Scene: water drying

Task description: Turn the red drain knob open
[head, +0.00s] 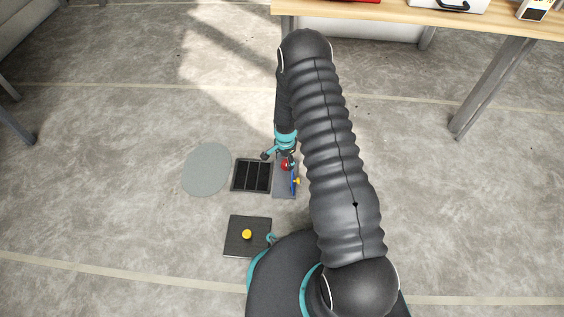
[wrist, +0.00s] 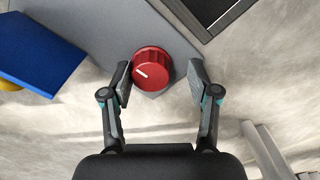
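My gripper (wrist: 160,78) is open, with one finger on each side of the knob. The left finger is close to the knob's edge; a gap shows at the right finger. I cannot tell whether the left finger touches. In the head view the red knob (head: 286,165) is mostly covered by my gripper (head: 286,158), which points down over the plate (head: 285,191).
A dark drain grate (head: 252,175) lies left of the plate. A blue lever (head: 294,186) with a yellow part stands on the plate's right side. A black square cover (head: 260,246) with a yellow knob (head: 247,234) and a grey round disc (head: 206,169) lie nearby. A wooden table (head: 480,22) stands upper right.

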